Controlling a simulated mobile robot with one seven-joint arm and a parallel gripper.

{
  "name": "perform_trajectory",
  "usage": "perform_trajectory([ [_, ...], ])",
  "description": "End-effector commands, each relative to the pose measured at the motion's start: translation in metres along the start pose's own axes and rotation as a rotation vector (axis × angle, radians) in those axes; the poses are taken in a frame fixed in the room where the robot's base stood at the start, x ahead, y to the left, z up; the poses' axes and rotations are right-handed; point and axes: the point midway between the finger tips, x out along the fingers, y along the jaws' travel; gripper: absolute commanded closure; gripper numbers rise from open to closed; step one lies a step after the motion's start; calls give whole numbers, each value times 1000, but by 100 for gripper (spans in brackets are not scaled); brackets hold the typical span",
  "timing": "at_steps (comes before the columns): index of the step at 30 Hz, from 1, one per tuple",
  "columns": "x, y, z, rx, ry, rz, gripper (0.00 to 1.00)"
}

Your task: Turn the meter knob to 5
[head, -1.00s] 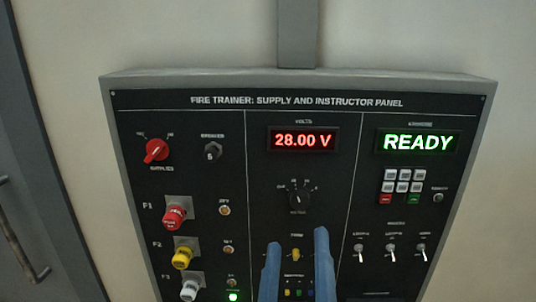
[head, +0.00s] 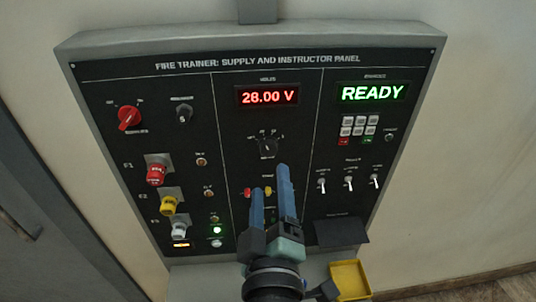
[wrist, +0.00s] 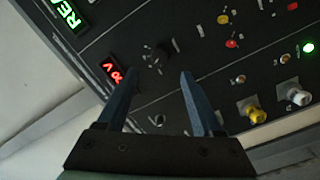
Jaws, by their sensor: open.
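The meter knob (head: 267,148) is a black rotary knob in the panel's middle column, below the red display (head: 268,96) reading 28.00 V. Small marks ring its upper side; they are too blurred to read. The knob also shows in the wrist view (wrist: 158,55), ahead of and between the fingers, nearer the left one. My gripper (head: 270,178) is open and empty, its two blue fingers pointing up the panel, with the tips just below the knob in the head view. In the wrist view the fingers (wrist: 180,74) appear apart from the knob.
A red supply knob (head: 129,118), a breaker switch (head: 183,114) and red, yellow and white knobs stand left. The READY display (head: 374,92), keypad (head: 360,126) and several toggles (head: 348,183) are right. A dark ledge (head: 340,232) and yellow tray (head: 350,279) project low right.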

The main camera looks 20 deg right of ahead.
Motion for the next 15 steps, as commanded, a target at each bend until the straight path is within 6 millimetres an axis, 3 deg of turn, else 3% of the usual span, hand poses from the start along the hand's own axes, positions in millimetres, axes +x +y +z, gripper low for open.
perform_trajectory([
  [6, 40, 3, -3, 1, 0, 1, 32],
  [15, 70, 1, -1, 1, 1, 0, 32],
])
